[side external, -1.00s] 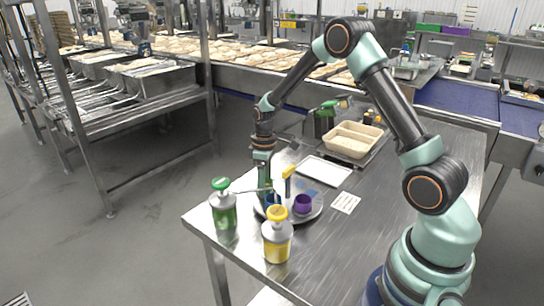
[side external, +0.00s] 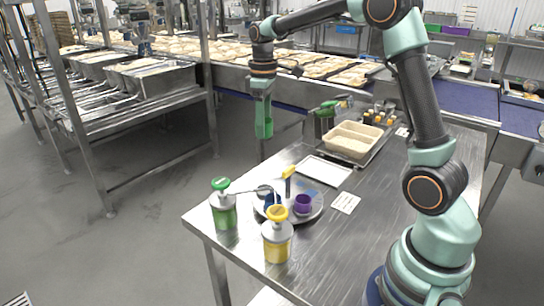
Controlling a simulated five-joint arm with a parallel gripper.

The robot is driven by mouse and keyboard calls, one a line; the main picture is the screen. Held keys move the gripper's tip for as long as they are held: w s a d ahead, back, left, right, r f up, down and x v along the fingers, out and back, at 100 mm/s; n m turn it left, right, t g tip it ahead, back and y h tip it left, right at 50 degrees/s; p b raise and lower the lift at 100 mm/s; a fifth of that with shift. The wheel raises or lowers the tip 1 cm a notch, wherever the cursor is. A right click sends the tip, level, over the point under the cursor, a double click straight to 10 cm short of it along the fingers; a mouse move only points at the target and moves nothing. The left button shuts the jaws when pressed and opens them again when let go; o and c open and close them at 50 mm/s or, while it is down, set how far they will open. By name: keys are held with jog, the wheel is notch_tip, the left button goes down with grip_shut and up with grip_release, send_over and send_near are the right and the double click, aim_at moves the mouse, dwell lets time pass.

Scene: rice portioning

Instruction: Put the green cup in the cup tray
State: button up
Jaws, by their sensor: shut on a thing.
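My gripper (side external: 264,120) is up in the air, above the far left edge of the steel table. It points down and is shut on the green cup (side external: 264,129), which hangs at its tips, apart from the table. A round grey tray (side external: 316,214), which looks like the cup tray, lies on the near left part of the table. A purple cup (side external: 303,203) stands on it, and a dark blue cup (side external: 268,199) is at its left, partly hidden.
A green-topped pump bottle (side external: 224,210) and a yellow one (side external: 277,242) stand at the near edge. A yellow-handled tool (side external: 288,176) rises by the round tray.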

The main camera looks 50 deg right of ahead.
jog(key=shift+d+r, duration=0.1)
jog(key=shift+r, duration=0.35)
jog(key=s+d, duration=0.1)
jog(key=d, duration=0.9)
send_over(322, 171)
jog(key=f, duration=0.2)
notch_tip(322, 171, down, 19)
jog(key=shift+d+f, duration=0.1)
jog(key=shift+f, duration=0.15)
jog(key=o, duration=1.4)
jog(key=shift+c, duration=0.2)
